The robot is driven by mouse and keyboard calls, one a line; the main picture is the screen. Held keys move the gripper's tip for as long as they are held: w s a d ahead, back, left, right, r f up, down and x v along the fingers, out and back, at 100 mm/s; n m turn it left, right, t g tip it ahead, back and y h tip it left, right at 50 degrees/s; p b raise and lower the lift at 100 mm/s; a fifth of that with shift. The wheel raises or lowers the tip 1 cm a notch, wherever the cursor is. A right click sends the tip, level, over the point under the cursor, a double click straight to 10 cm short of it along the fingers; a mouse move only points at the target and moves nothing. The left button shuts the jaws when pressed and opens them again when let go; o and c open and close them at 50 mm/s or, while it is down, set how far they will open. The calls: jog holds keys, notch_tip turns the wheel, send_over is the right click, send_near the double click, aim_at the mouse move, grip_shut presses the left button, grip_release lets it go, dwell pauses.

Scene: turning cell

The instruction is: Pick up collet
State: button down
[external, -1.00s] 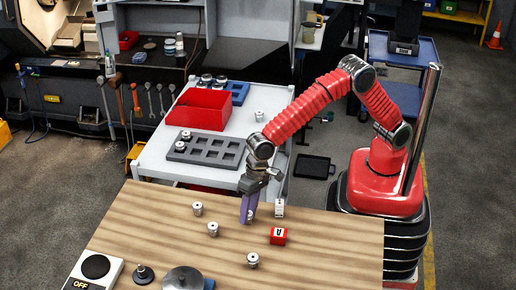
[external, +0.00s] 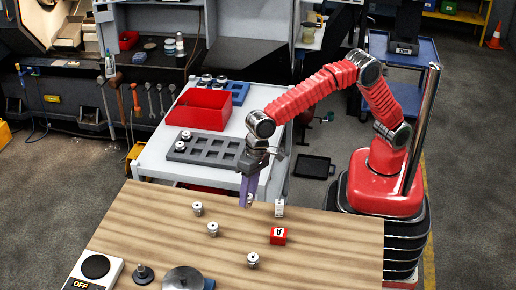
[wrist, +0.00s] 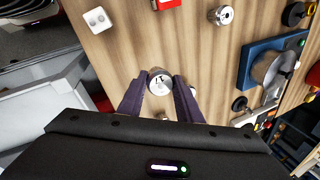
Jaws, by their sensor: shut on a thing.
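My gripper (external: 246,204) is shut on a silver collet, its purple fingers on either side of it. The held collet (wrist: 159,82) shows its round top face between the fingertips in the wrist view, and it is mostly hidden by the fingers in the external view. The gripper is raised a little above the wooden table near its back edge. Other similar collets stand on the table: one at the left (external: 197,209), one at the middle (external: 212,230) and one near the front (external: 253,261).
A white block (external: 280,209) and a red lettered block (external: 278,236) sit right of the gripper. Behind the table, a white cart carries a grey slotted tray (external: 205,150), a red bin (external: 199,109) and a blue tray (external: 239,93). An OFF switch box (external: 94,271) stands front left.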

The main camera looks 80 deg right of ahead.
jog(key=shift+r, duration=0.75)
jog(key=w+d+m, duration=0.1)
jog(key=w+d, duration=0.4)
jog(key=d, duration=0.2)
jog(key=w+d+r+m+t, duration=0.15)
jog(key=w+d, duration=0.25)
jog(key=d, duration=0.4)
jog(key=w+d+m, duration=0.2)
jog(key=w+d, duration=0.3)
jog(key=d, duration=0.2)
jog(key=s+d+n+g+h, duration=0.1)
jog(key=d+n, duration=0.2)
jog(key=d, duration=2.3)
jog(key=shift+s+d+r, duration=0.15)
jog(key=shift+r, duration=0.3)
jog(key=shift+f+g, duration=0.1)
jog(key=shift+g, duration=0.15)
